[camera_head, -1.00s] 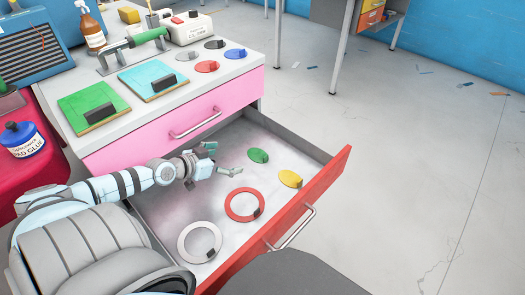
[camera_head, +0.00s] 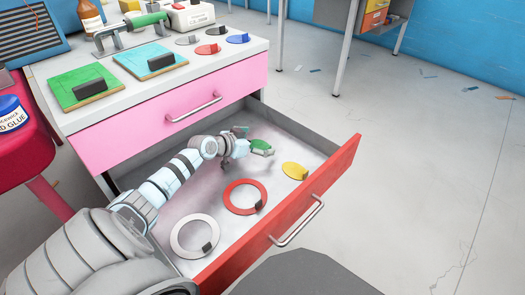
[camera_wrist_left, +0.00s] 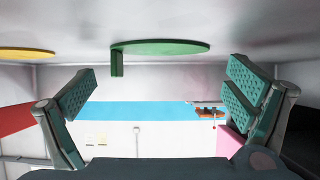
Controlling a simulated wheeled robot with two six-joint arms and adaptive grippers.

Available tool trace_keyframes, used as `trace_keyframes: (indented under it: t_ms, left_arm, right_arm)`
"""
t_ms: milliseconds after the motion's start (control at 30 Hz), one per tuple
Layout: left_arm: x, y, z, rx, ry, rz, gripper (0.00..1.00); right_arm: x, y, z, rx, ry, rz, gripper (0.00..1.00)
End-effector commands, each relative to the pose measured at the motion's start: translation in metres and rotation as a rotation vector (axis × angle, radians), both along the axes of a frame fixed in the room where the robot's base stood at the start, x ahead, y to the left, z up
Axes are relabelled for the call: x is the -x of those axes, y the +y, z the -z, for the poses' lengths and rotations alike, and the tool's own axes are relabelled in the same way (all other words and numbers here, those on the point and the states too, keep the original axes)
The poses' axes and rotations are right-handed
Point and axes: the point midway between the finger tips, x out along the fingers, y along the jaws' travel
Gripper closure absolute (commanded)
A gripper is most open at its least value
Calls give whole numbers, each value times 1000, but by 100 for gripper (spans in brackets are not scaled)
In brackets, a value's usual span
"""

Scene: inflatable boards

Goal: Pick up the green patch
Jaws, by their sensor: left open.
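The green patch (camera_head: 264,146) is a flat disc with a small upright tab. It lies in the open drawer toward the back, partly hidden by my left gripper (camera_head: 251,142) in the head view. In the left wrist view the green patch (camera_wrist_left: 170,46) shows at the top, its tab (camera_wrist_left: 117,64) at the disc's left end. My left gripper (camera_wrist_left: 160,92) is open, its teal fingers wide apart and nothing between them. The tab shows a little beyond the fingertips, between the two sides. My right gripper is not in view.
The open drawer (camera_head: 328,187) also holds a yellow patch (camera_head: 294,171), a red ring (camera_head: 228,206) and a white ring (camera_head: 177,250). The pink drawer (camera_head: 150,125) above is shut. The white top carries green and blue boards, several small discs and tools.

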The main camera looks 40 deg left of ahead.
Motion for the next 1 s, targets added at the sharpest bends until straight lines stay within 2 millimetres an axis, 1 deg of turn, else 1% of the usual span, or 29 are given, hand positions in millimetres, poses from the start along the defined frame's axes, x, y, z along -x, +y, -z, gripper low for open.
trace_keyframes:
  t_ms: [200, 233, 500, 600, 667, 700, 1000]
  left_arm:
    - [-1, 0, 0, 0, 0, 0, 3]
    - [-1, 0, -1, 0, 0, 0, 6]
    - [-1, 0, 0, 0, 0, 1, 49]
    - [0, 0, 0, 0, 1, 1, 64]
    - [0, 0, 0, 1, 1, 0, 72]
    - [0, 0, 0, 1, 1, 0, 78]
    - [0, 0, 1, 2, 4, 0, 100]
  right_arm:
    - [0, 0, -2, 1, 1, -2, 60]
    - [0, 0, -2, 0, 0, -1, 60]
    - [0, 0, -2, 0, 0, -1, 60]
    - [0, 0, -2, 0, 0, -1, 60]
    - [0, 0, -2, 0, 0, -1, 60]
    - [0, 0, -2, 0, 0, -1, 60]
    - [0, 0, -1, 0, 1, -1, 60]
